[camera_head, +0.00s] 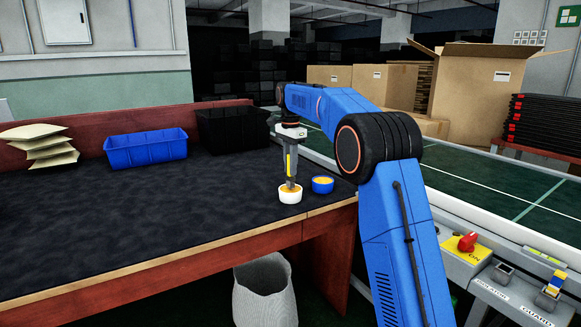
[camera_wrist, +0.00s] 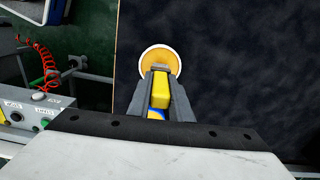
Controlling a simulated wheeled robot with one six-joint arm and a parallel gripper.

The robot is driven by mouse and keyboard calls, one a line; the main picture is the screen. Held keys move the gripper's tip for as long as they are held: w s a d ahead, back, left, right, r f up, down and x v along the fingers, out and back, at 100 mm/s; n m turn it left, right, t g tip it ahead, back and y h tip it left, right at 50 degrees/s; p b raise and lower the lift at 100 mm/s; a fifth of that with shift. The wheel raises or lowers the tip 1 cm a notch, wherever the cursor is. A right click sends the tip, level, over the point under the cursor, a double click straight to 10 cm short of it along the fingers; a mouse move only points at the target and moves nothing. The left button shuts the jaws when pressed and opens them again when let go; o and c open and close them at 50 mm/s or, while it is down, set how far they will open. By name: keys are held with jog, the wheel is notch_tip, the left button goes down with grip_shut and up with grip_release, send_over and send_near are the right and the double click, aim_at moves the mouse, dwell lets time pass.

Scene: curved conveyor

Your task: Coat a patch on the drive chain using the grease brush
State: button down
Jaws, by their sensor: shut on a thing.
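My gripper (camera_head: 290,182) points down over a small white pot (camera_head: 290,196) near the bench's right edge. It is shut on a yellow-handled tool, likely the grease brush (camera_wrist: 164,88), which shows between the fingers in the wrist view. The brush tip is hidden, so I cannot tell whether it touches the pot's contents. The white pot also shows in the wrist view (camera_wrist: 147,56), filled with orange-yellow material. A blue pot (camera_head: 322,185) with similar contents stands just right of it. I cannot make out the drive chain in either view.
A blue bin (camera_head: 146,148), a black bin (camera_head: 233,128) and stacked pale pads (camera_head: 42,146) stand along the dark bench's back. The bench's middle is clear. The green conveyor (camera_head: 500,194) lies to the right, with a control panel (camera_head: 495,285) in front. A bin (camera_head: 264,290) stands below.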

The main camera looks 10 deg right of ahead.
jog(key=shift+f, duration=0.6)
dwell(1.6)
jog(key=shift+r, duration=3.55)
